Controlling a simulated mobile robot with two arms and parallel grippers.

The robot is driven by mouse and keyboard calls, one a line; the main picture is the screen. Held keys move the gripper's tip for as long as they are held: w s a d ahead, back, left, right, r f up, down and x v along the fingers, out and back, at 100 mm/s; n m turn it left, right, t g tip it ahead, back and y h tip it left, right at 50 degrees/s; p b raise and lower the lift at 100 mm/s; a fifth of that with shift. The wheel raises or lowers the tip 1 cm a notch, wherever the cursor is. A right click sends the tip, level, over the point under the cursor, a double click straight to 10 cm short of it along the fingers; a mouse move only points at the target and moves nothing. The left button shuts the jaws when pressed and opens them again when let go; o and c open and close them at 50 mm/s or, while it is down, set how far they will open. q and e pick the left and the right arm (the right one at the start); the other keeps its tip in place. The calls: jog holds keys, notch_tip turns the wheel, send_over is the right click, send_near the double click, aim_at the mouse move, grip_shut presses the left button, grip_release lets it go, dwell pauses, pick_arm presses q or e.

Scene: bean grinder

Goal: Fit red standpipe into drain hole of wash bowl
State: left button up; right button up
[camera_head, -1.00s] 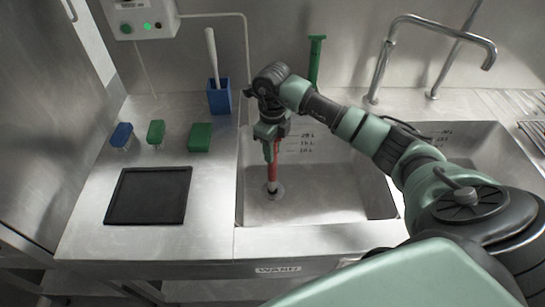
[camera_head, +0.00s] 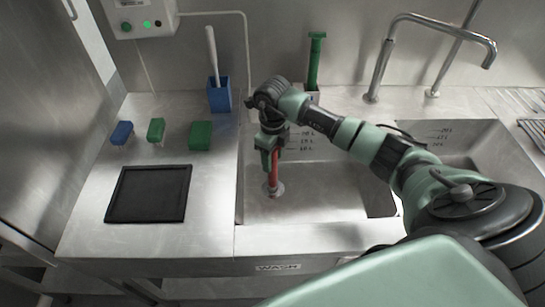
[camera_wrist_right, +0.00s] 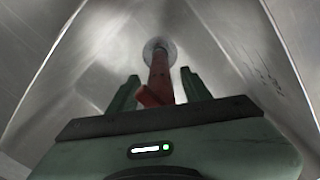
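The red standpipe (camera_head: 273,172) stands nearly upright in the left wash bowl (camera_head: 325,205). Its lower end meets the round drain fitting (camera_head: 279,189); I cannot tell how deep it sits in the hole. In the right wrist view the red standpipe (camera_wrist_right: 160,76) runs to the drain ring (camera_wrist_right: 160,47). My right gripper (camera_head: 269,160) points down around the pipe's upper part. In the wrist view its two green fingers (camera_wrist_right: 159,82) are on either side of the pipe, with visible gaps. My left gripper is not in view.
A black mat (camera_head: 149,193) lies on the left counter, with blue (camera_head: 122,132) and green (camera_head: 200,135) blocks behind it. A blue holder (camera_head: 219,97) with a white-handled tool and a green upright pipe (camera_head: 315,62) stand at the back. A tap (camera_head: 380,70) rises behind the bowls.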

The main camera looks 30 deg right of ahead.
jog(key=shift+r, duration=0.1)
notch_tip(320, 180, up, 12)
jog(key=shift+r+b, duration=0.15)
jog(key=shift+b, duration=0.75)
